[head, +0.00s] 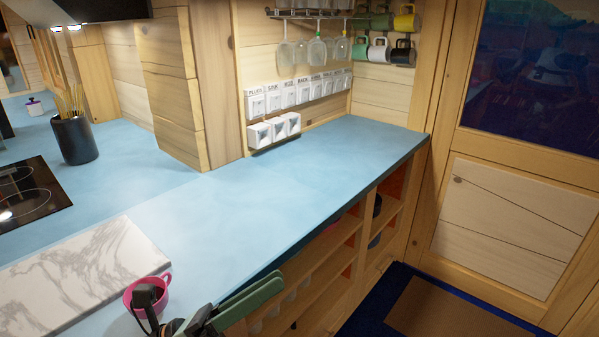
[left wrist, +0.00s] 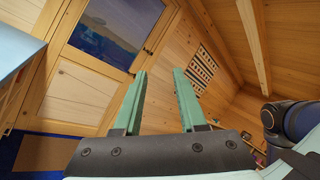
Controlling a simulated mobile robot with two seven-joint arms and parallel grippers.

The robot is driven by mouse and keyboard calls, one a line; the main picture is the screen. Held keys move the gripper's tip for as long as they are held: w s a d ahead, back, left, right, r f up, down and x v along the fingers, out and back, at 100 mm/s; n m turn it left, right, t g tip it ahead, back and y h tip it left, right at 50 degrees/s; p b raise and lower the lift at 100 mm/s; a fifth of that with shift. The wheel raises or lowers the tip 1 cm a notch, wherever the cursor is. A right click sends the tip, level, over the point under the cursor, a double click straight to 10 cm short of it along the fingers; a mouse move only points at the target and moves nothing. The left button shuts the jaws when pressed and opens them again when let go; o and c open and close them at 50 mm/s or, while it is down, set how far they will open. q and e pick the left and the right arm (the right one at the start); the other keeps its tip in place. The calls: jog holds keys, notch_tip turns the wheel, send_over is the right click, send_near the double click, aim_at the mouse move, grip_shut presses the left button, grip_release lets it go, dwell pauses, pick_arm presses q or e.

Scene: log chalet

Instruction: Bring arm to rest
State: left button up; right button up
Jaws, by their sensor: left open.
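My left gripper (head: 247,301) is at the bottom of the head view, by the front edge of the blue counter (head: 270,185). Its green fingers point toward the right. In the left wrist view the two green fingers (left wrist: 159,72) stand apart with nothing between them, facing the wooden door and log wall. My left gripper is open and empty. Some of my left arm is cut off by the frame's lower edge. My right gripper shows in neither view.
A pink mug (head: 165,284) stands close behind my left wrist, partly hidden, beside a marble slab (head: 80,275). Open shelves (head: 335,255) lie below the counter's front edge. A wooden door (head: 510,215) stands at the right. The counter's middle is clear.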

pick_arm(q)
jog(key=w+a+f+n+t+y, duration=0.2)
jog(key=a+f+n+t+y, duration=0.2)
jog(key=f+n+y, duration=0.6)
jog(key=w+a+f+n+t+y, duration=0.2)
jog(key=a+f+n+t+y, duration=0.3)
jog(key=n, duration=0.9)
jog(key=s+a+f+n+g+y+p, duration=0.1)
jog(key=s+f+n+g, duration=0.3)
jog(key=f+n, duration=0.4)
notch_tip(320, 180, down, 4)
jog(key=shift+s+a+r+y, duration=0.1)
jog(key=shift+s+a+y, duration=0.05)
jog(key=shift+a+y, duration=0.3)
jog(key=shift+o, duration=0.4)
jog(key=s+a+f+n+g+y, duration=0.1)
jog(key=s+f+n+g, duration=0.4)
jog(key=s+f, duration=0.5)
jog(key=shift+f+n+p, duration=0.3)
jog(key=shift+n+p, duration=0.05)
jog(key=shift+n, duration=0.55)
jog(key=shift+s+f+y, duration=0.25)
jog(key=shift+s, duration=0.05)
jog(key=shift+g, duration=0.3)
jog(key=shift+a, duration=0.1)
